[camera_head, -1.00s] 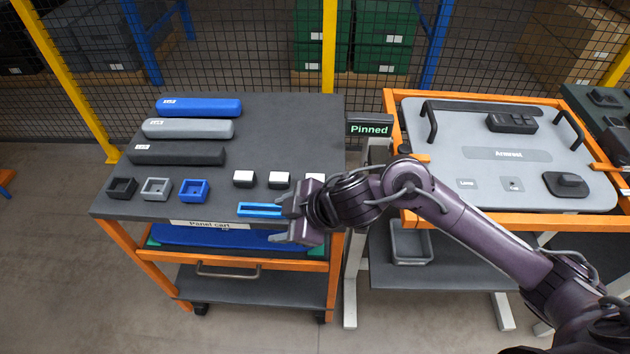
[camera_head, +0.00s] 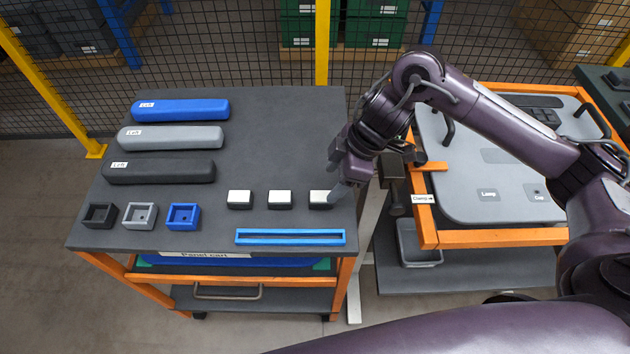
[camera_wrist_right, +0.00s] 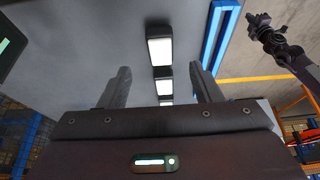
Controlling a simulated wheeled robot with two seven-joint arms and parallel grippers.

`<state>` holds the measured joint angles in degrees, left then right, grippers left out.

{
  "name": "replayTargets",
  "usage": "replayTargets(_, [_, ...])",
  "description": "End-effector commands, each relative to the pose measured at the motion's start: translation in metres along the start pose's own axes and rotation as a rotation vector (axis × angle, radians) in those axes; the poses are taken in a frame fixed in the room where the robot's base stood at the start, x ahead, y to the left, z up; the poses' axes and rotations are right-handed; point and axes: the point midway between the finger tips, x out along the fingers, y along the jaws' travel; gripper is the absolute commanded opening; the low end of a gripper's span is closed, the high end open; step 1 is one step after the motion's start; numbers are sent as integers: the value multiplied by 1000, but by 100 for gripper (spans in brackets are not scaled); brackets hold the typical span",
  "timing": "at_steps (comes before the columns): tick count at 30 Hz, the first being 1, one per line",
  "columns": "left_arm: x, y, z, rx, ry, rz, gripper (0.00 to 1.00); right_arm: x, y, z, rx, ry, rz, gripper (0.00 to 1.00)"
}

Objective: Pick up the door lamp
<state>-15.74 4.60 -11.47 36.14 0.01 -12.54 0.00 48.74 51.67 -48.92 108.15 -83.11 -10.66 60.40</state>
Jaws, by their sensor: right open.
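Three small dark blocks with white tops, which look like the door lamps, stand in a row on the panel cart: left lamp (camera_head: 239,199), middle lamp (camera_head: 280,199) and right lamp (camera_head: 320,197). My right gripper (camera_head: 342,190) is open at the right lamp, pointing down at the cart top; its fingertips partly cover that lamp's right side. In the right wrist view the row of lamps (camera_wrist_right: 160,50) shows between the spread fingers (camera_wrist_right: 160,86). I cannot tell whether a finger touches a lamp. My left gripper is not seen.
A blue slotted tray (camera_head: 290,237) lies at the cart's front edge. Small black, grey and blue square holders (camera_head: 183,216) stand at the left. Long blue, grey and black armrests (camera_head: 180,109) lie behind. The door panel (camera_head: 470,190) in its orange frame is at the right.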

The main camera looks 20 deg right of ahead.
Motion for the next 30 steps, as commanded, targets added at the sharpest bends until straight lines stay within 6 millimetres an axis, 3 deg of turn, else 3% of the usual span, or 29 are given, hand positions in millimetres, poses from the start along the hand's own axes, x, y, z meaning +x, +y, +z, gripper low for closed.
replayTargets(12, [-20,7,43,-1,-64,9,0,50,3,-2,3,-1,-6,58])
replayTargets(18, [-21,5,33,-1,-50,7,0,74,3,-1,0,-1,-3,58])
replayTargets(25, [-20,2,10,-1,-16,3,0,76,4,0,0,-1,-1,58])
replayTargets(30, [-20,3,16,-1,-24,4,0,76,4,0,0,-1,-1,39])
